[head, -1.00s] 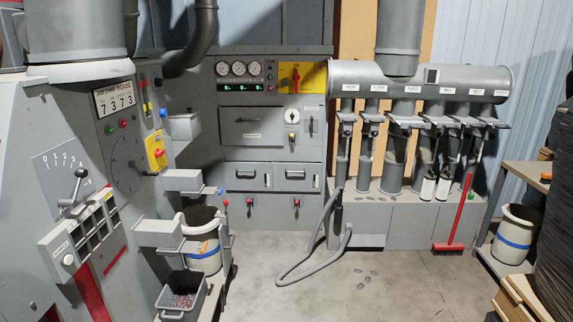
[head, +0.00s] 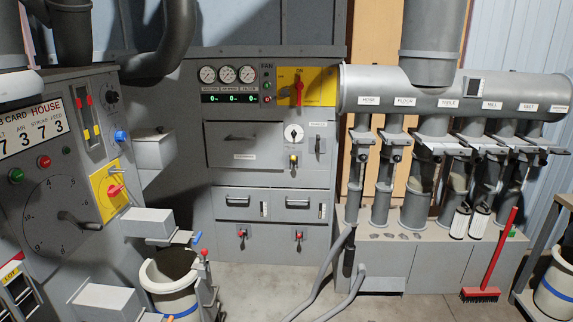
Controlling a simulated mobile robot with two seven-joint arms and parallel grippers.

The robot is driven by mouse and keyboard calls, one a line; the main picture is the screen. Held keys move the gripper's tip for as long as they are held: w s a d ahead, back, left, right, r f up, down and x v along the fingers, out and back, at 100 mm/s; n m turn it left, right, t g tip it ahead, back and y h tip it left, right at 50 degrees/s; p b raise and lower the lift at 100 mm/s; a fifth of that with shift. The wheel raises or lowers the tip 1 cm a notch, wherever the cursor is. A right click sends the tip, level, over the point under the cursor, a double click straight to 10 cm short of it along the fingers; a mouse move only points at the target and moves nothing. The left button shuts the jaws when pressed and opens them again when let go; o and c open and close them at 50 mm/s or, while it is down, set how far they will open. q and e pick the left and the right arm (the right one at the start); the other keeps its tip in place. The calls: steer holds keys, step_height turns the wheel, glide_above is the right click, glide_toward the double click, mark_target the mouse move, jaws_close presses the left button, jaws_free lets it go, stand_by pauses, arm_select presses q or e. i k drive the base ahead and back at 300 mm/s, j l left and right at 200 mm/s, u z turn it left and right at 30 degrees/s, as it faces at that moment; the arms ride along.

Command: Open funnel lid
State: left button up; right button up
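I cannot make out a funnel or a funnel lid for certain in the head view. The grey machine (head: 140,98) at the left carries a large dial, a yellow switch plate (head: 108,190) and a number card reading HOUSE. A grey pipe (head: 170,45) curves down behind its top. Neither of my grippers shows in the head view.
A grey fan cabinet (head: 225,160) with gauges stands at the back. A horizontal duct (head: 435,95) with several labelled branches is at right. A pale bucket (head: 172,285) stands at lower left, a red broom (head: 494,255) at right. A hose (head: 325,275) crosses the floor.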

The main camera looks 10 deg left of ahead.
mark_target(156, 134)
steer(key=i+l+u, duration=0.2)
steer(key=i, duration=0.45)
steer(key=i+l+u, duration=0.2)
steer(key=i, duration=0.4)
steer(key=i+l+u, duration=0.15)
steer(key=i+u, duration=0.25)
steer(key=i+l+u, duration=0.2)
steer(key=u, duration=0.25)
steer(key=i+l+u, duration=0.6)
steer(key=l+u, duration=0.2)
